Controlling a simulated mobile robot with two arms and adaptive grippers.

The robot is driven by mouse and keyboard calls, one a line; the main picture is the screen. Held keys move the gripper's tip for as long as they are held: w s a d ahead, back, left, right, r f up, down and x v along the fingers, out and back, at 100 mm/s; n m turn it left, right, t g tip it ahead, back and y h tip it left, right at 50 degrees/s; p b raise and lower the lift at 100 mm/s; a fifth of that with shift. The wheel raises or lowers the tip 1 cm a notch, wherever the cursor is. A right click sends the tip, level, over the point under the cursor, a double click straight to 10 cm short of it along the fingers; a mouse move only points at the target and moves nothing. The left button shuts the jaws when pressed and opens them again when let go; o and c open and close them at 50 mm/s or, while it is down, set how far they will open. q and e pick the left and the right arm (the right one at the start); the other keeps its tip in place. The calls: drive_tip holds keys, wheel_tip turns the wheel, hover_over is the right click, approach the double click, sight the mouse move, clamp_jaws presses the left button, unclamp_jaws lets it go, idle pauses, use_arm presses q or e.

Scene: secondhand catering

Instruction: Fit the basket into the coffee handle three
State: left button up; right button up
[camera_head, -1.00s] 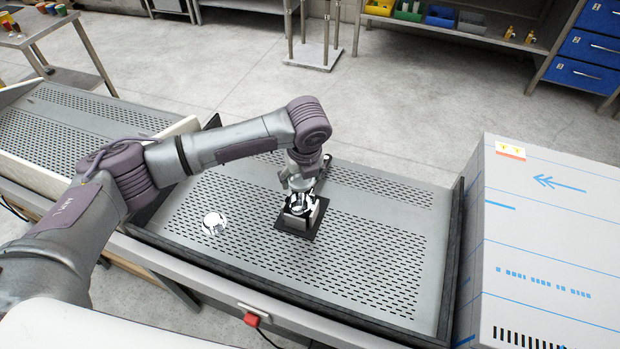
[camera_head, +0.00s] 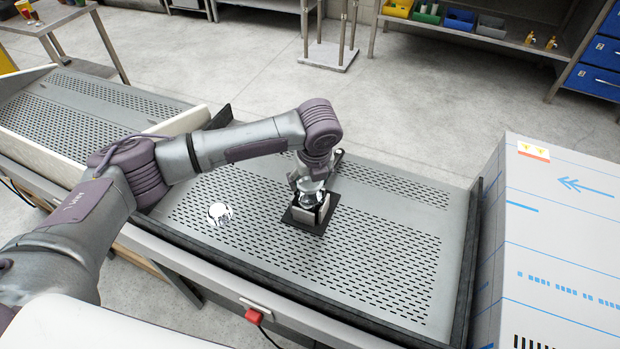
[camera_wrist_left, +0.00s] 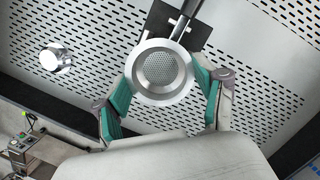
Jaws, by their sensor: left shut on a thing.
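A round metal basket with a perforated bottom (camera_wrist_left: 163,70) sits between the teal fingers of my left gripper (camera_wrist_left: 163,84) in the left wrist view. The gripper is shut on it. In the head view my left gripper (camera_head: 311,188) points down over a black square stand (camera_head: 298,221). The coffee handle's dark grip (camera_wrist_left: 186,9) runs up behind the basket in the wrist view. The basket overlaps the handle's head, which is hidden. I cannot tell whether the basket is inside it or just above. My right gripper is not in view.
A shiny round metal piece (camera_head: 219,212) lies left of the stand on the perforated worktop (camera_head: 390,255); it also shows in the wrist view (camera_wrist_left: 57,58). A large steel box (camera_head: 560,240) stands at the right. The worktop between stand and box is clear.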

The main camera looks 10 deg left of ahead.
use_arm(q)
drive_tip(key=shift+f+b, duration=0.35)
drive_tip(key=shift+f, duration=0.3)
drive_tip(key=shift+s+x, duration=0.15)
drive_tip(key=shift+x, duration=0.5)
drive_tip(key=shift+s+x, duration=0.1)
drive_tip(key=shift+x, duration=0.55)
drive_tip(key=shift+d+f, duration=0.2)
drive_tip(key=shift+f, duration=0.4)
drive_tip(key=shift+c, duration=0.4)
drive_tip(key=o, duration=1)
drive_tip(key=shift+o, duration=0.4)
drive_tip(key=shift+r, duration=0.1)
